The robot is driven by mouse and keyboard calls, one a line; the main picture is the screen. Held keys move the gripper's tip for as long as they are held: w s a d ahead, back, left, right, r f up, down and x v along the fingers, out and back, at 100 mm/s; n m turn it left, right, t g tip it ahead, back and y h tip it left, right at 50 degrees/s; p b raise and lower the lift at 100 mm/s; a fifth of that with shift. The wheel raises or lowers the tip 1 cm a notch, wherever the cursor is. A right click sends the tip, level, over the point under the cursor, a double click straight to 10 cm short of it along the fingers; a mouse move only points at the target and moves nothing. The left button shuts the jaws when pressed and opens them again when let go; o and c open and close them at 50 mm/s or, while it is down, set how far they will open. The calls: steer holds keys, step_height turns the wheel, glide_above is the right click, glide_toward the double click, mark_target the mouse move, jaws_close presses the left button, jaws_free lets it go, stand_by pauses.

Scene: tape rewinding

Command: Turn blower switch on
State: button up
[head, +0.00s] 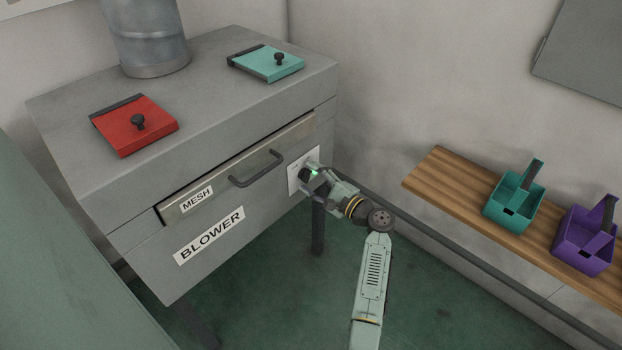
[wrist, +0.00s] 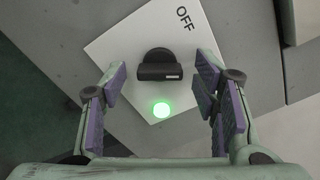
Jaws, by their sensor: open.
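The blower (head: 130,215) is a grey cabinet with a BLOWER label on its front. Its white switch plate (head: 294,180) is at the right end of the front, partly hidden by my gripper. In the wrist view, the plate (wrist: 112,45) carries a black knob (wrist: 160,69), a lit green light (wrist: 161,110) and the word OFF (wrist: 185,18). My gripper (head: 313,179) is at the plate in the head view. In the wrist view, its open fingers (wrist: 162,78) stand left and right of the knob, with visible gaps on both sides.
The mesh drawer front (head: 228,174) with a dark handle is left of the switch. Red (head: 128,130) and teal (head: 273,63) lids lie on the cabinet top. Teal (head: 512,207) and purple (head: 580,245) boxes stand on a wooden shelf (head: 440,172) at right.

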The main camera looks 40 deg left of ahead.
steer(key=d, duration=1.1)
steer(key=shift+s+d, duration=0.3)
steer(key=shift+s, duration=0.15)
